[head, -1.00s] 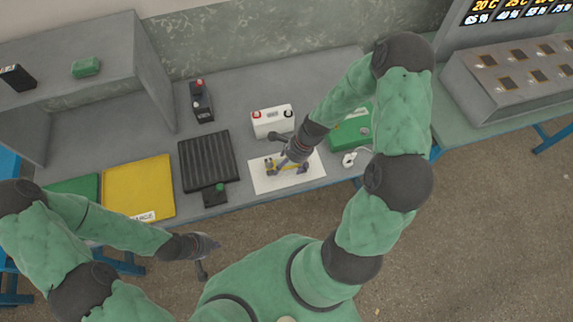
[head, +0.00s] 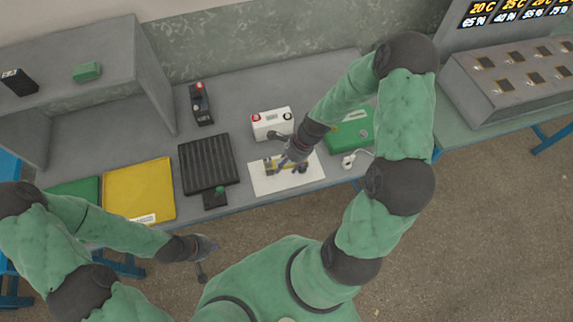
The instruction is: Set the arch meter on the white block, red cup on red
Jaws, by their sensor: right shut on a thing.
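The white block (head: 267,129) stands on the grey bench, with a red terminal at its top left and a dark one at its top right. The arch meter (head: 269,165) is a small yellow piece with dark ends, over the white sheet (head: 262,185) in front of the block. My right gripper (head: 290,160) is shut on the arch meter from above and hides its middle. I cannot tell which cup is red, or whether it touches the sheet. My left gripper (head: 208,258) is open and empty, in front of the bench edge.
A black ribbed mat (head: 207,163), a small dark box with a green button (head: 214,197) and a yellow panel (head: 140,190) lie left. A dark device with a red top (head: 201,105) stands behind. A green case (head: 350,130) and a white cabled item (head: 348,161) are right.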

